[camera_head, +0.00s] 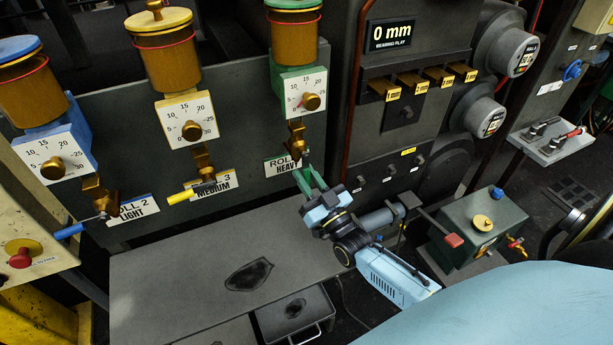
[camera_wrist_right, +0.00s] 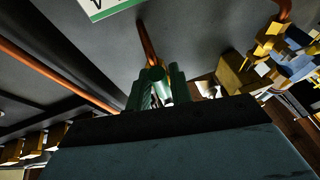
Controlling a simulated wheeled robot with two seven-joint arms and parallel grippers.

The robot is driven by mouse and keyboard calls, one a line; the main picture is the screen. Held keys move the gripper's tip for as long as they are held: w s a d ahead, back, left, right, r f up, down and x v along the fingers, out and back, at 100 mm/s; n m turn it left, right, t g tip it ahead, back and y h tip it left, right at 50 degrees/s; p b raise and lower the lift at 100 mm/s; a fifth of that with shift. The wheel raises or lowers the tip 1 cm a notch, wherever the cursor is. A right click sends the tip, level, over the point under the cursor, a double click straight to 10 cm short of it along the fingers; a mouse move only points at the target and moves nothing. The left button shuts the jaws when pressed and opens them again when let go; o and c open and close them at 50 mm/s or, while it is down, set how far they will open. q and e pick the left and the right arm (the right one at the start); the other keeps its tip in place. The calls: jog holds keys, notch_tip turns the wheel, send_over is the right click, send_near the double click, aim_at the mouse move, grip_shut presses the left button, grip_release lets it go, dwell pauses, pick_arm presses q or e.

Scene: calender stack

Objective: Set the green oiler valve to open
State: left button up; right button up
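The green oiler (camera_head: 294,45) is at the top centre of the head view, with an amber reservoir, a white dial and a brass valve (camera_head: 296,141) below. My right gripper (camera_head: 308,178) reaches up from below right to just under this valve, its fingers pointing at it. In the right wrist view the gripper fingers (camera_wrist_right: 158,90) stand on both sides of a green handle end (camera_wrist_right: 156,74), with a brass pipe behind. Whether the fingers press on the handle is too small and dark to tell. The handle's angle is mostly hidden by the gripper. My left gripper is out of view.
A yellow oiler (camera_head: 186,118) and a blue oiler (camera_head: 54,150) stand to the left, their coloured handles pointing left. A grey table (camera_head: 200,270) lies below. A dark green box (camera_head: 478,228) with a red-tipped lever is at the right. A block rack (camera_head: 415,85) is on the panel.

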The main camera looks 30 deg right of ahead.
jog(key=o, duration=0.3)
jog(key=shift+s, duration=0.1)
jog(key=v, duration=1.3)
jog(key=shift+s+f, duration=0.1)
jog(key=shift+s, duration=0.05)
